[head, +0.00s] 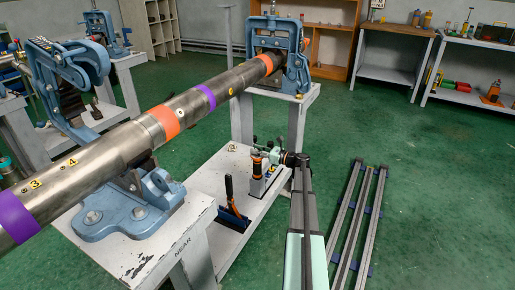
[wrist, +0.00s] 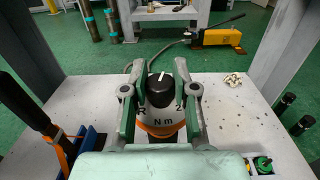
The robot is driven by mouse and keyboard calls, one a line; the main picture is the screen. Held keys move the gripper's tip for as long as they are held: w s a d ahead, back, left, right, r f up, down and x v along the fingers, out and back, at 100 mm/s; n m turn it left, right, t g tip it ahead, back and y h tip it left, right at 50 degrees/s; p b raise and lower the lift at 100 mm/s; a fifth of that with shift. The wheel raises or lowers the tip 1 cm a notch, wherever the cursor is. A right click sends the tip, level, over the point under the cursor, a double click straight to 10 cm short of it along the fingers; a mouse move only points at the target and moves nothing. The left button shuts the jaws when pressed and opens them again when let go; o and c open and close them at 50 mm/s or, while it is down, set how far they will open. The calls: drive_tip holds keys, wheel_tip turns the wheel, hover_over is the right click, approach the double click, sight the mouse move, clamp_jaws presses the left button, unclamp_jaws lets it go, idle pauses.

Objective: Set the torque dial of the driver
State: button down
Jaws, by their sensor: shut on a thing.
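The driver stands upright on the white lower shelf, and its orange band shows in the head view (head: 257,168). In the head view my gripper (head: 270,150) reaches the driver from the right. The fingers hide the dial's sides and part of the scale.
A blue holder with a black-handled, orange tool (head: 231,205) stands left of the driver. White table legs (wrist: 285,50) flank the shelf. A long pipe (head: 130,142) lies in blue vises above. A yellow pump (wrist: 215,38) is behind. Rails (head: 355,220) lie on the floor.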

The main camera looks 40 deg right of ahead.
drive_tip(key=n+y+p, duration=0.1)
drive_tip(key=n+g+y+p, duration=0.1)
drive_tip(key=g+y+p, duration=0.1)
drive_tip(key=shift+w+d+r+n+y, duration=0.2)
drive_tip(key=shift+w+d+n+y, duration=0.05)
drive_tip(key=shift+n+y, duration=0.15)
drive_tip(key=shift+s+a+f+n+g+y+p, duration=0.1)
drive_tip(key=shift+s+a+n+g+y+p, duration=0.05)
drive_tip(key=shift+n+g+y+p, duration=0.2)
drive_tip(key=shift+s+a+f+n+g+y+p, duration=0.1)
drive_tip(key=shift+n+g+y+p, duration=0.15)
drive_tip(key=shift+g+y, duration=0.15)
drive_tip(key=c, duration=0.9)
unclamp_jaws()
drive_tip(key=shift+o, duration=0.2)
drive_tip(key=v, duration=1.2)
drive_tip(key=shift+r, duration=0.15)
